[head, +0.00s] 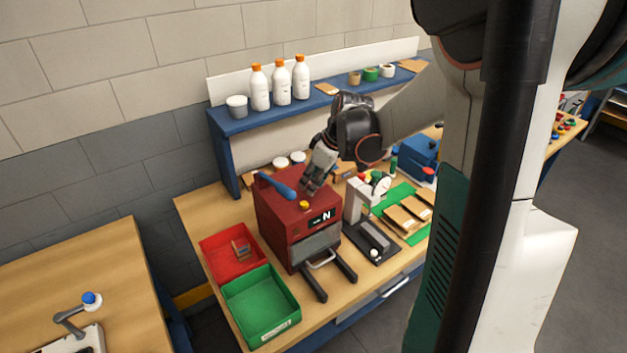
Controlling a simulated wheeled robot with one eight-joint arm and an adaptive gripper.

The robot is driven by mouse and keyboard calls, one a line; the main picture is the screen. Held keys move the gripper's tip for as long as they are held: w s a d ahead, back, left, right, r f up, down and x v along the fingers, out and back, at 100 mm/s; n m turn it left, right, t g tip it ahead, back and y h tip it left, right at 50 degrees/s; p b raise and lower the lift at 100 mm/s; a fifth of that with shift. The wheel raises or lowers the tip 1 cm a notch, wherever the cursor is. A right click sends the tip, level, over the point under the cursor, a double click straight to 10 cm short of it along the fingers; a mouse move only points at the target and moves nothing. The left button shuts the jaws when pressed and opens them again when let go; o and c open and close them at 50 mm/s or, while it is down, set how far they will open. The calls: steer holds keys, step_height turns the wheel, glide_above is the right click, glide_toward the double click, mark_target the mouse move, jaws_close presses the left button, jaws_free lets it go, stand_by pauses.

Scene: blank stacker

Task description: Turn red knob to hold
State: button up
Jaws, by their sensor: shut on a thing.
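A red box-shaped machine (283,222) stands on the wooden workbench. It has a blue lever (277,187) on top, a small yellow knob (304,205) and a black display (322,217) showing a white "N". My gripper (309,188) reaches down from the right, with its fingertips at the top of the machine near its back right part. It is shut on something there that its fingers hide. I cannot make out a red knob on this machine.
A red bin (222,268) and a green bin (291,325) sit left of the machine. A small white press (355,200) stands close on its right. A blue shelf (235,124) with white bottles (281,84) runs behind.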

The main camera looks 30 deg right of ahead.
steer(key=o, duration=1.1)
steer(key=shift+c, duration=0.2)
steer(key=v, duration=1.2)
